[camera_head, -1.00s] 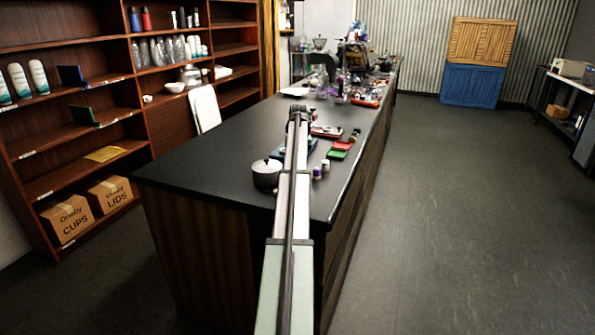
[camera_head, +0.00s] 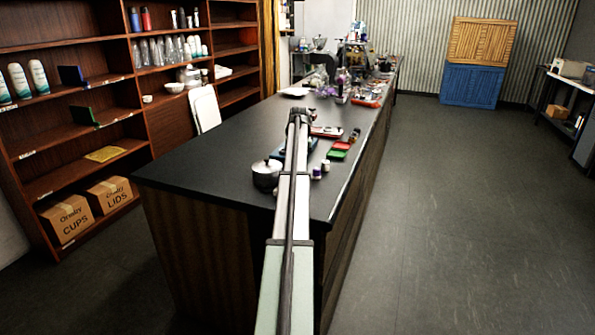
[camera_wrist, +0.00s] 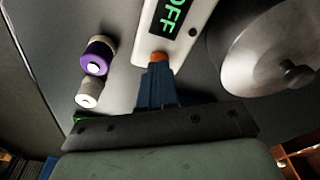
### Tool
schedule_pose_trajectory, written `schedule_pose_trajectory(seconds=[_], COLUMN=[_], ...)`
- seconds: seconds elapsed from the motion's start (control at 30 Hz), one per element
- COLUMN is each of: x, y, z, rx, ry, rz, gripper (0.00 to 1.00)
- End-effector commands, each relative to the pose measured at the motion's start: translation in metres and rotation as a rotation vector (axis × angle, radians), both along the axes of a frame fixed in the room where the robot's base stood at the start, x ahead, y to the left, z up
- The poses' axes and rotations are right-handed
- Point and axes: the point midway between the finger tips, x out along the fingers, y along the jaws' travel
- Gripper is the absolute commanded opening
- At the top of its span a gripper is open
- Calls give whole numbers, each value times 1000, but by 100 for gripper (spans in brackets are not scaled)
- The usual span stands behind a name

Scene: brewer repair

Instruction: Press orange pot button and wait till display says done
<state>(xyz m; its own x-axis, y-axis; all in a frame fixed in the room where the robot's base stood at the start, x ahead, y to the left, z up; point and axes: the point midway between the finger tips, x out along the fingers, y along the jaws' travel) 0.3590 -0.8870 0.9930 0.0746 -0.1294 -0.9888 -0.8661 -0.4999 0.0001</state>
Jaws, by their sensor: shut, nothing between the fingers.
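The orange button (camera_wrist: 158,57) sits on a pale panel (camera_wrist: 184,50) in the wrist view. The panel's black display (camera_wrist: 167,22) shows green letters reading OFF. My gripper (camera_wrist: 157,70) is shut, with its dark blue fingertips right at the orange button. I cannot tell whether they press on it. A metal pot (camera_wrist: 262,55) with a dark lid knob stands to the right of the panel; the pot also shows in the head view (camera_head: 266,176) at the near end of the counter. My arm hides the button and display in the head view.
A purple-capped cylinder (camera_wrist: 98,55) and a paler one (camera_wrist: 90,92) stand left of the panel. The black counter (camera_head: 205,160) holds a green tray (camera_head: 336,155), a red tray (camera_head: 342,145) and clutter farther back. Shelves (camera_head: 95,115) stand on the left. The floor on the right is clear.

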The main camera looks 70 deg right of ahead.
Motion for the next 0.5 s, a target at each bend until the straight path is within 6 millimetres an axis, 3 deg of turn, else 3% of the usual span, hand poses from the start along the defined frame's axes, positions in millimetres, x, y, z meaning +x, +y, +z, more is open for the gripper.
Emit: schedule_pose_trajectory(seconds=[0.5], x=[0], y=[0], z=[-6], rx=[0], ry=[0], rz=[0], gripper=[0])
